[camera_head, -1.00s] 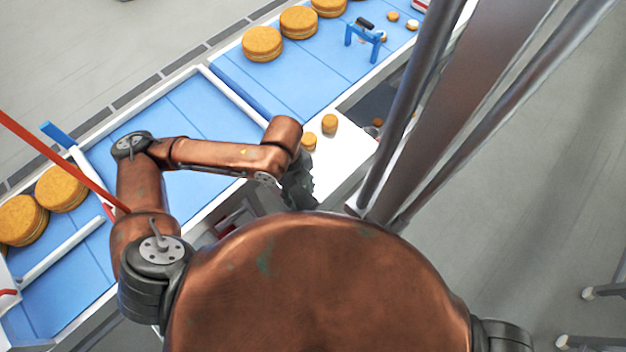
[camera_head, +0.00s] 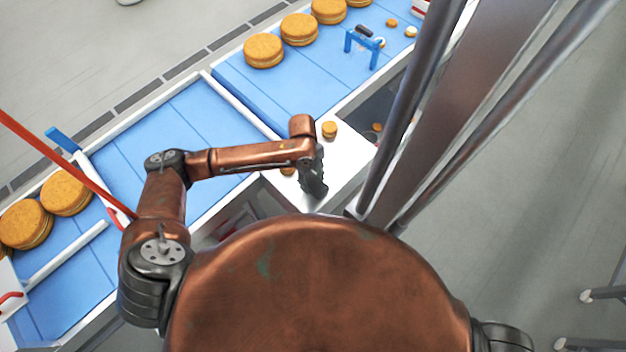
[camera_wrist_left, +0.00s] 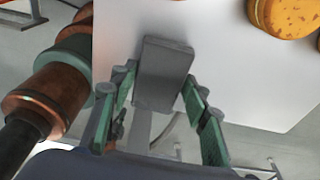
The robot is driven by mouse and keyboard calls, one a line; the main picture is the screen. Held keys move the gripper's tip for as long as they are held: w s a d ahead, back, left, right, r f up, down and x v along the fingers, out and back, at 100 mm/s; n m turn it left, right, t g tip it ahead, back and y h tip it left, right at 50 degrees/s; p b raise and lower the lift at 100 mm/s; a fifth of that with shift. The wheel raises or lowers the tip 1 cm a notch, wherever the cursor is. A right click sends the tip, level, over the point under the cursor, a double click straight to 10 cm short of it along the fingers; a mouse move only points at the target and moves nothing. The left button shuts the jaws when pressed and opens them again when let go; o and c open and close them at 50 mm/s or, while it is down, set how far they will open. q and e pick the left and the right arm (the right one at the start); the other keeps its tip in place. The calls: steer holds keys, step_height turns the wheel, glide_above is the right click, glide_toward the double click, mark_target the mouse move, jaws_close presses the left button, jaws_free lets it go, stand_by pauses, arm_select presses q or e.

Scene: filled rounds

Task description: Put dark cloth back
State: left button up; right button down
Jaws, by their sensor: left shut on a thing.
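The dark cloth (camera_wrist_left: 165,70) shows in the left wrist view as a flat dark grey rectangle between green finger pads. My left gripper (camera_wrist_left: 160,85) is shut on its near part. Behind it lies a plain white table top (camera_wrist_left: 220,50); I cannot tell whether the cloth touches it. In the head view my left gripper (camera_head: 313,182) is over the white table (camera_head: 347,160), close to its near edge. The cloth cannot be told apart from the dark gripper there. My right gripper is not in view.
A small round filled biscuit (camera_head: 329,129) stands on the white table, and another (camera_head: 288,171) is partly hidden under my left arm. A blue conveyor (camera_head: 200,115) with large filled rounds (camera_head: 263,51) runs behind. A small blue stand (camera_head: 362,45) is on it.

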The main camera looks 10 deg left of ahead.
arm_select(q)
steer(key=shift+f, duration=0.45)
steer(key=shift+f, duration=0.15)
steer(key=o, duration=1)
